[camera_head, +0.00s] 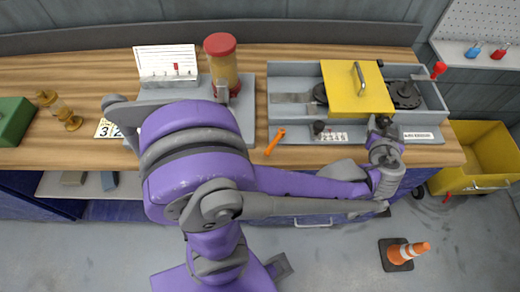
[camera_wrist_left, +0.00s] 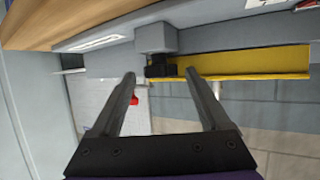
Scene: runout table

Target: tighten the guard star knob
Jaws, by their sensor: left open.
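The yellow guard (camera_head: 345,92) with a grey handle sits across the grey runout fixture (camera_head: 290,68). A dark knob (camera_head: 383,121) shows at its front edge, partly hidden by my left gripper (camera_head: 384,132). In the left wrist view, the black knob (camera_wrist_left: 160,69) sits against a grey block (camera_wrist_left: 155,38), with the yellow guard (camera_wrist_left: 255,62) beside it. My left gripper (camera_wrist_left: 168,85) is open and empty there, its two fingers apart and the knob seen between their tips. I cannot tell whether they touch it. My right gripper is not in view.
A second dark knob (camera_head: 318,128) and an orange tool (camera_head: 275,140) lie left of my gripper. A red-capped jar (camera_head: 222,65) and card stand (camera_head: 166,64) are at the left.

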